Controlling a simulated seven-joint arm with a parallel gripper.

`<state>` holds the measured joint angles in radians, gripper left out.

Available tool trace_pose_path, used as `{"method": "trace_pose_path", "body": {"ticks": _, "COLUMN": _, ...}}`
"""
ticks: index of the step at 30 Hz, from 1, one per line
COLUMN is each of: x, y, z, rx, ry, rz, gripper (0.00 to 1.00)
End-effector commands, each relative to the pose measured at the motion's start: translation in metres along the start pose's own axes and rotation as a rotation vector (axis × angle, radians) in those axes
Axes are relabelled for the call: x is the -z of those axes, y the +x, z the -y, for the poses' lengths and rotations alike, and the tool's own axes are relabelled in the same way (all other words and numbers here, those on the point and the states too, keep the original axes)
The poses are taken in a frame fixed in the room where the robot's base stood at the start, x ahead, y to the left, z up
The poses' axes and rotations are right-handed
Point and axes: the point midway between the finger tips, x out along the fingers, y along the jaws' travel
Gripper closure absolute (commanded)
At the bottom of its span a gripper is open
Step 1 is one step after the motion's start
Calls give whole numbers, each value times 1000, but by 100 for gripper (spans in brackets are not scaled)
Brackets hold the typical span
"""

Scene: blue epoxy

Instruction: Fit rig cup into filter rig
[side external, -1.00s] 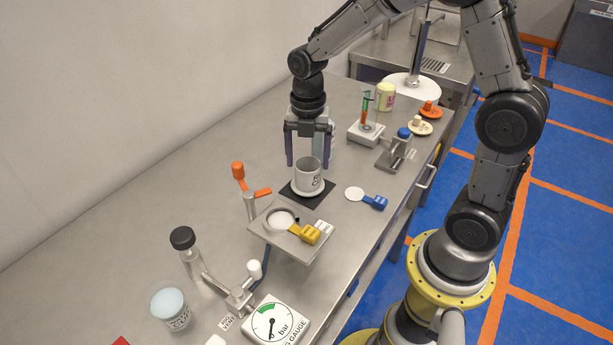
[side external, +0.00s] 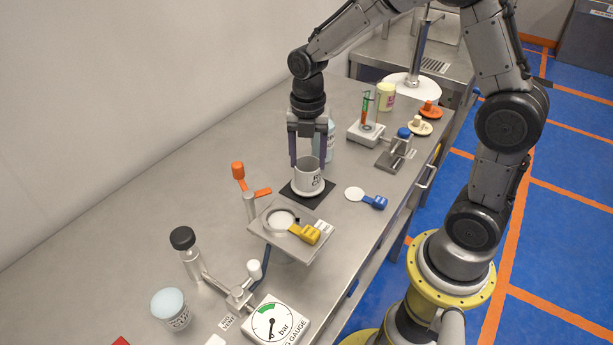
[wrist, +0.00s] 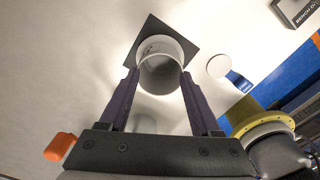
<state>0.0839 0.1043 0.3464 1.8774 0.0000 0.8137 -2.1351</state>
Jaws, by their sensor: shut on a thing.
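The rig cup (side external: 309,181), white with dark lettering, stands upright on a dark square mat (side external: 322,199). My gripper (side external: 308,164) points down over it and is shut on the cup, one finger at each side of its wall. In the wrist view the fingers (wrist: 159,75) reach the rim of the cup (wrist: 160,66), whose open mouth shows. The filter rig (side external: 268,243) stands in front of the cup, a flat grey plate with a round ring opening (side external: 270,221) and a yellow-handled piece (side external: 305,233) on it.
An orange-handled post (side external: 240,172) rises behind the rig plate. A blue-tabbed white disc (side external: 357,194) lies right of the cup. The bench's left is clear.

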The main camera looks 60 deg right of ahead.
Motion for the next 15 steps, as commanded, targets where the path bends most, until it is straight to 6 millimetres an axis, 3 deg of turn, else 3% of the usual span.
{"method": "trace_pose_path", "body": {"ticks": 15, "x": 0, "y": -16, "z": 0, "rx": -2, "ry": 0, "rz": 1, "gripper": 100}}
